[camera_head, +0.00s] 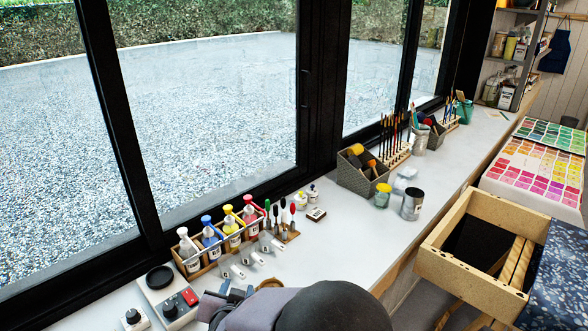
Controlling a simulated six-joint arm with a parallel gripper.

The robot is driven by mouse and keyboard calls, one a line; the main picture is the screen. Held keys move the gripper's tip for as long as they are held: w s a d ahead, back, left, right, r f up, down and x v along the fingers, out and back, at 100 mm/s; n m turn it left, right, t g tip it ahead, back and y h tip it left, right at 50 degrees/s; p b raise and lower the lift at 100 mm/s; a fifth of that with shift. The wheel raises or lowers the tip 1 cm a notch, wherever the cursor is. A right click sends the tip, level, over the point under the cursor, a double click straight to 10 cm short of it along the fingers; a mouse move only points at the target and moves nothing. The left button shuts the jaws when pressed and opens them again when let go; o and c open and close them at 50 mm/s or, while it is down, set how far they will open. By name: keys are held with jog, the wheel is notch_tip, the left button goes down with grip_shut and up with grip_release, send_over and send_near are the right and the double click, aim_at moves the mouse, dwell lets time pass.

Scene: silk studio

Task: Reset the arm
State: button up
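A grey and black rounded part of my own arm (335,307) shows at the bottom edge, in front of the near end of the white counter. No gripper fingertips can be made out. Small dark pieces (228,300) lie just left of the arm part, partly hidden by it, and I cannot tell what they are. No held object is seen.
On the white counter (345,240) stand a wooden rack of colour-capped bottles (232,232), a device with a red button (180,305), a grey box (360,177) and a metal cup (412,204). Black-framed windows run behind. A wooden frame (462,275) stands right. Mid-counter is fairly clear.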

jog(key=d, duration=0.1)
jog(key=d+g+y, duration=0.1)
jog(key=d+n+g, duration=0.1)
jog(key=shift+w+d+r, duration=0.2)
jog(key=shift+w+d, duration=0.05)
jog(key=shift+w, duration=0.1)
jog(key=s+d+f+n+g+h+p, duration=0.1)
jog(key=s+d+g, duration=0.9)
jog(key=s+d, duration=1.2)
notch_tip(320, 180, down, 2)
jog(key=d+h, duration=0.1)
jog(key=d, duration=0.1)
jog(key=shift+d+n, duration=0.4)
jog(key=shift+f, duration=0.1)
